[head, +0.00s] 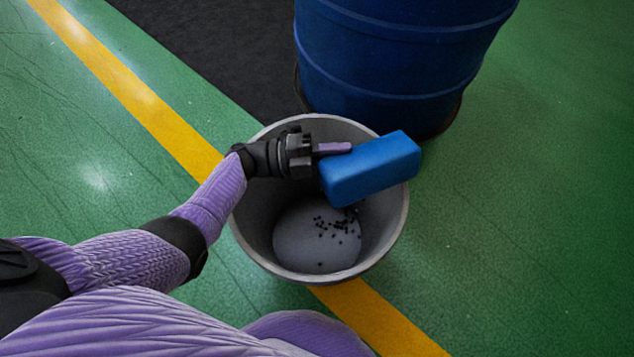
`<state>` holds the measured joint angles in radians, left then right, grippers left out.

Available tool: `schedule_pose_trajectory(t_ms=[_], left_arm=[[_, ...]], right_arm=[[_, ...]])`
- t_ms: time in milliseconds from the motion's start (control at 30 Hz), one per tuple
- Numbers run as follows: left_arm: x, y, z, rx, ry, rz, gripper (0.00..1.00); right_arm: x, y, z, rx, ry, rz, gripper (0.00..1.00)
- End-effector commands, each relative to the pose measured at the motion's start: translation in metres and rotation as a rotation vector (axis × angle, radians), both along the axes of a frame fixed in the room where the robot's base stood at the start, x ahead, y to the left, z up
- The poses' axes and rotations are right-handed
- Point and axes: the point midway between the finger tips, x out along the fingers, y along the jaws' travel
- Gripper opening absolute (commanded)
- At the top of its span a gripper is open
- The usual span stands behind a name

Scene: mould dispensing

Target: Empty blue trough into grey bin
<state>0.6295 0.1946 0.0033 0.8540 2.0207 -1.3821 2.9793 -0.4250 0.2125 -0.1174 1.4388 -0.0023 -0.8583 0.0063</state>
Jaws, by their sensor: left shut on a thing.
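The blue trough (372,170) is a box shape held over the right part of the grey bin (254,228). It is tipped so that its closed outside faces me, and its inside is hidden. My left gripper (333,149) comes in from the left and is shut on the trough's left end. Small dark pellets (338,226) are scattered at the bottom of the bin, with a few close below the trough's lower edge. My right gripper is not in view.
A large blue drum (395,60) stands right behind the bin. A black mat (220,50) lies behind to the left. The green floor (530,220) is clear at right, and a yellow line (140,95) crosses the floor under the bin.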

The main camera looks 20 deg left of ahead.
Motion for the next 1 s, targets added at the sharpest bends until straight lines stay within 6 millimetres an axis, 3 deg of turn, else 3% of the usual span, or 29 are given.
schedule_pose_trajectory(t_ms=[833, 867, 933, 1000], left_arm=[[0.003, 0.003, -0.001, -0.044, 0.042, -0.001, 0.0], [-0.001, 0.0, 0.003, -0.001, -0.003, -0.001, 0.0], [-0.008, -0.008, 0.01, 0.115, -0.117, -0.002, 0.0], [-0.008, -0.009, 0.005, 0.131, -0.13, 0.001, 0.0]], right_arm=[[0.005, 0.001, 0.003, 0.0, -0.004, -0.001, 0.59], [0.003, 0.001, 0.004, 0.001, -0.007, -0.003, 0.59], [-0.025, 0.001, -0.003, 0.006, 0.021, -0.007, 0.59], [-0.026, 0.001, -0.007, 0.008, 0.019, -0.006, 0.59]])
